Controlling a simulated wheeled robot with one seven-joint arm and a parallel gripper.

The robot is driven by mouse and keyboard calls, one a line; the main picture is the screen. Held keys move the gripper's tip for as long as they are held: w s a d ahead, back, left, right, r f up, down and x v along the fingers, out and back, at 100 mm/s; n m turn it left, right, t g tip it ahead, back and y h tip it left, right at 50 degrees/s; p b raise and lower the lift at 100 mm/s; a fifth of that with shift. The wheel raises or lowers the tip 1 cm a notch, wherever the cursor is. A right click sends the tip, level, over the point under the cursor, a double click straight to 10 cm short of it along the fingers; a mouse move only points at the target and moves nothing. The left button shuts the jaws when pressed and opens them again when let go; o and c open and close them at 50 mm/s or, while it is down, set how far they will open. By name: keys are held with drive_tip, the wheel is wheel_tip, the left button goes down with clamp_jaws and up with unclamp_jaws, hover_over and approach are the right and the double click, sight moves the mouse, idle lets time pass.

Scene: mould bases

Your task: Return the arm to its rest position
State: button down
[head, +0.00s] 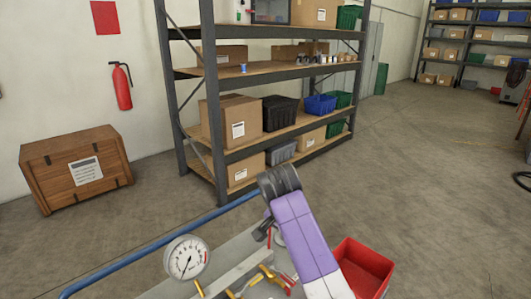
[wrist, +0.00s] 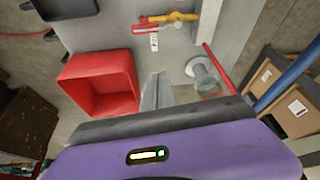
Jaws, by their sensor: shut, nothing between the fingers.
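My arm shows in the head view as a purple and white link with a dark joint at its upper end, raised over a grey work surface (head: 225,262). My gripper (wrist: 157,88) shows in the wrist view as two grey fingers set close together, shut and empty above the grey surface (wrist: 185,65). The fingertips are apart from the red bin (wrist: 100,85) on their left and from a pale round-based fitting (wrist: 204,75) on their right. In the head view the gripper is hard to make out beside the arm.
A pressure gauge (head: 187,258) stands at the surface's left, near a blue rail (head: 150,245). Yellow and red-handled parts (head: 262,282) lie nearby. The red bin (head: 365,268) is right of my arm. A loaded shelf rack (head: 265,72) and wooden crate (head: 75,168) stand beyond; open floor lies right.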

drive_tip(key=w+a+r+n+t+y, duration=0.3)
drive_tip(key=w+a+r+n+t, duration=0.15)
drive_tip(key=w+t, duration=0.2)
drive_tip(key=s+d+f+n+t+y, duration=0.1)
drive_tip(key=s+d+f+n+t, duration=0.15)
drive_tip(key=s, duration=0.65)
drive_tip(key=s+d+f+n+t+y, duration=0.1)
drive_tip(key=s+f+t, duration=0.3)
drive_tip(key=s, duration=0.5)
drive_tip(key=s+d, duration=0.3)
drive_tip(key=s, duration=1)
drive_tip(key=s+d+r+g+h, duration=0.1)
drive_tip(key=s+d, duration=0.3)
drive_tip(key=s, duration=1)
drive_tip(key=s+d+h, duration=0.1)
drive_tip(key=s+d, duration=0.3)
drive_tip(key=s, duration=0.9)
drive_tip(key=shift+s+d+r+g, duration=0.15)
drive_tip(key=shift+s+g, duration=0.2)
drive_tip(key=shift+g, duration=0.05)
